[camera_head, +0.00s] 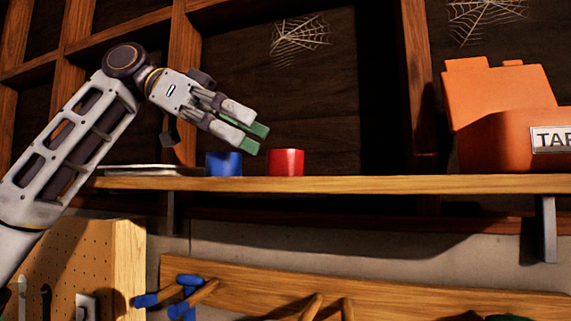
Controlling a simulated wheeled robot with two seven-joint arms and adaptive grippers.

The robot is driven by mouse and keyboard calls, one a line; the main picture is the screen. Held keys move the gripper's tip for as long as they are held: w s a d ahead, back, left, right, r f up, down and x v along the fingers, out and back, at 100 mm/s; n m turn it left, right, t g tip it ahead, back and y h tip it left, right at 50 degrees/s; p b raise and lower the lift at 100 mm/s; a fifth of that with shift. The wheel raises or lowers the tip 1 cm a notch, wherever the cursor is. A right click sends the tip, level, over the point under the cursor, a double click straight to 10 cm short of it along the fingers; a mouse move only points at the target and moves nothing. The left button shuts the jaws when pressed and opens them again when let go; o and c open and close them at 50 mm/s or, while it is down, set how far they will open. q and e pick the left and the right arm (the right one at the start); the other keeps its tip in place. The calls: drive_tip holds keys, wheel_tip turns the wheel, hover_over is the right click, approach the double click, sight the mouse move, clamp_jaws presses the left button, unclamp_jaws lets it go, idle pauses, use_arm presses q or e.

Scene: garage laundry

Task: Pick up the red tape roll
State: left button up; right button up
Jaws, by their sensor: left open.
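The red tape roll (287,163) sits on the wooden shelf (370,184), near the middle of the view. A blue roll (224,165) sits on the same shelf, a little to its left. My left gripper (258,140) reaches in from the left with green fingertips. It is open and empty, above the shelf, to the upper left of the red tape roll. The fingertips show above the gap between the two rolls. How far they are from the red roll in depth I cannot tell. My right gripper is not in view.
An orange bin (490,135) with a partly cut-off label stands at the right on the shelf. A flat pale item (150,170) lies at the shelf's left. The shelf between red roll and bin is clear. Tools with blue handles (185,290) hang below.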

use_arm(q)
drive_tip(key=shift+s+d+f, duration=0.1)
drive_tip(key=shift+d+f, duration=0.05)
drive_tip(key=shift+d, duration=0.15)
drive_tip(key=shift+d, duration=0.1)
drive_tip(key=shift+s+p+x, duration=0.2)
drive_tip(key=shift+p+x, duration=0.2)
drive_tip(key=shift+x, duration=2.05)
drive_tip(key=c, duration=1.1)
drive_tip(key=shift+r, duration=4.95)
